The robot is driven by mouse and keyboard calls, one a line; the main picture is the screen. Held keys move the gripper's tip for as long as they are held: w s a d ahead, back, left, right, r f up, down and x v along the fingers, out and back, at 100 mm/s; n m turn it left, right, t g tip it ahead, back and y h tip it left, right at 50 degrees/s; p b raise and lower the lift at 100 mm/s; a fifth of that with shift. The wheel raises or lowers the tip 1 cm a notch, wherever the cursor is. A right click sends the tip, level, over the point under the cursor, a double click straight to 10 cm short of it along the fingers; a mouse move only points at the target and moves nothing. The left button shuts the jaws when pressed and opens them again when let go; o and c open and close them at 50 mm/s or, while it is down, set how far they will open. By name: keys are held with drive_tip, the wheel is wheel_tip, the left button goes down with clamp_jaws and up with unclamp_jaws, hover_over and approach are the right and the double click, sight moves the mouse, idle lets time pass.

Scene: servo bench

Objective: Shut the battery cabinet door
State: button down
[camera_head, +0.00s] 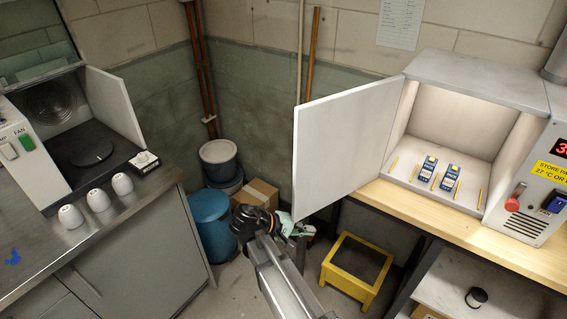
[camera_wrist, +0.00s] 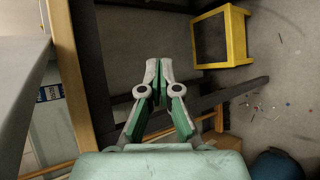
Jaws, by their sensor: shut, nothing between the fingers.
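The battery cabinet (camera_head: 470,80) stands on the wooden bench at the right with its front open. Its white door (camera_head: 345,148) is swung wide open to the left, past the bench edge. Two blue-and-white batteries (camera_head: 430,167) (camera_head: 450,178) stand inside between yellow posts. My gripper (camera_head: 303,228) is below the door's lower left corner, apart from it as far as I can tell. In the wrist view my gripper (camera_wrist: 158,66) has its green-and-white fingers together and empty. A pale grey panel at that view's left edge may be the door (camera_wrist: 18,70).
A yellow stool (camera_head: 358,268) stands on the floor beside the bench. A blue bin (camera_head: 210,222), a cardboard box (camera_head: 262,193) and a grey bucket (camera_head: 218,160) are in the corner. A steel counter (camera_head: 120,225) with white cups is at the left.

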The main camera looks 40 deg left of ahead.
drive_tip(key=s+a+r+m+t+h, duration=0.15)
drive_tip(key=s+a+r, duration=0.25)
drive_tip(key=r, duration=0.5)
drive_tip(key=s+a+r+t+h, duration=0.1)
drive_tip(key=s+a+r+t, duration=0.15)
drive_tip(key=a+r, duration=0.45)
drive_tip(key=s+a+r+m+t+h, duration=0.15)
drive_tip(key=s+r, duration=0.35)
drive_tip(key=r, duration=0.7)
drive_tip(key=w+d+y+p, duration=0.1)
drive_tip(key=w+d+p, duration=0.2)
drive_tip(key=w+d, duration=0.4)
drive_tip(key=shift+d+f, duration=0.25)
drive_tip(key=shift+d, duration=0.6)
drive_tip(key=shift+d+n, duration=0.1)
drive_tip(key=shift+n, duration=0.2)
